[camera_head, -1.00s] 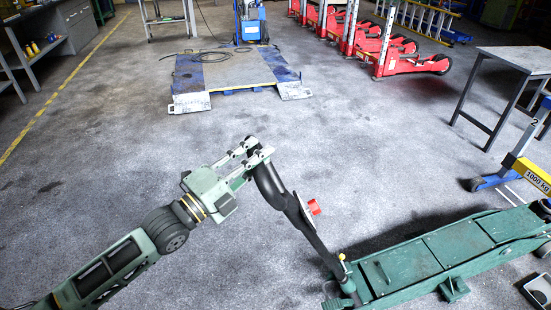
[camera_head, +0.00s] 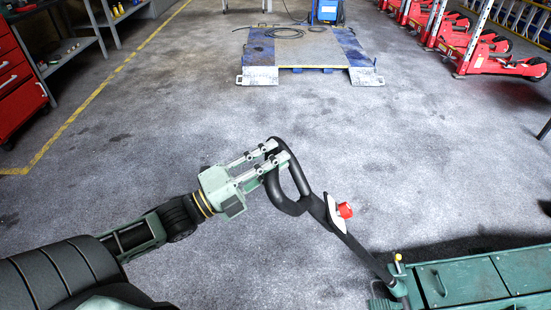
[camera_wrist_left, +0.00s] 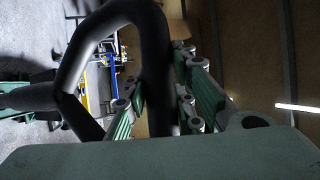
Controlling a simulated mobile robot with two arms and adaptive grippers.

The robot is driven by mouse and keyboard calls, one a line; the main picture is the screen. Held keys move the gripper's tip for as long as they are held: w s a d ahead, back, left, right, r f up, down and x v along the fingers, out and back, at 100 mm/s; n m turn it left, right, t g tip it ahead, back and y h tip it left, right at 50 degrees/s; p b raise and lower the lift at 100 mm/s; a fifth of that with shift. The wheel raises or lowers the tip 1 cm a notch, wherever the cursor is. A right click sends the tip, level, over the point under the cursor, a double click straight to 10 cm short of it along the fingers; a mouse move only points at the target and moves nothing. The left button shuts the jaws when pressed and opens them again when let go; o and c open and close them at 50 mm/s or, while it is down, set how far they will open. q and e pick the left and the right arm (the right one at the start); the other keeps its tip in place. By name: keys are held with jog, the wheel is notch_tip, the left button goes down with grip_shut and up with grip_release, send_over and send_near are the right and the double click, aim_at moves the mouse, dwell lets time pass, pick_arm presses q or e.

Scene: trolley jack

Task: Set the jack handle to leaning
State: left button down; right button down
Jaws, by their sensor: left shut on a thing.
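The jack handle (camera_head: 362,254) is a black bar with a looped grip and a red knob (camera_head: 344,210). It leans up and to the left from the end of the green trolley jack (camera_head: 462,281), whose right part is cut off by the frame. My left gripper (camera_head: 277,155) is shut on the left side of the looped grip. In the left wrist view the black loop (camera_wrist_left: 154,50) passes between the green fingers. The right gripper is not in view.
A blue-edged lift platform (camera_head: 305,48) lies on the floor ahead. Red jacks (camera_head: 490,58) stand at the far right, a red drawer cabinet (camera_head: 18,80) at the left. The floor between is clear.

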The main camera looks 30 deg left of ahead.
pick_arm(q)
jog(key=c, duration=1.5)
grip_release()
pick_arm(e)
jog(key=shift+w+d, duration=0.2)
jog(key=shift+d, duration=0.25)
pick_arm(q)
jog(key=shift+o, duration=0.2)
jog(key=shift+s+a, duration=0.1)
jog(key=shift+s, duration=0.05)
jog(key=v, duration=1.1)
jog(key=shift+s+f, duration=0.15)
jog(key=shift+s, duration=0.15)
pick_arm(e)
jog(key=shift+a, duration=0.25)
pick_arm(q)
jog(key=shift+a, duration=0.15)
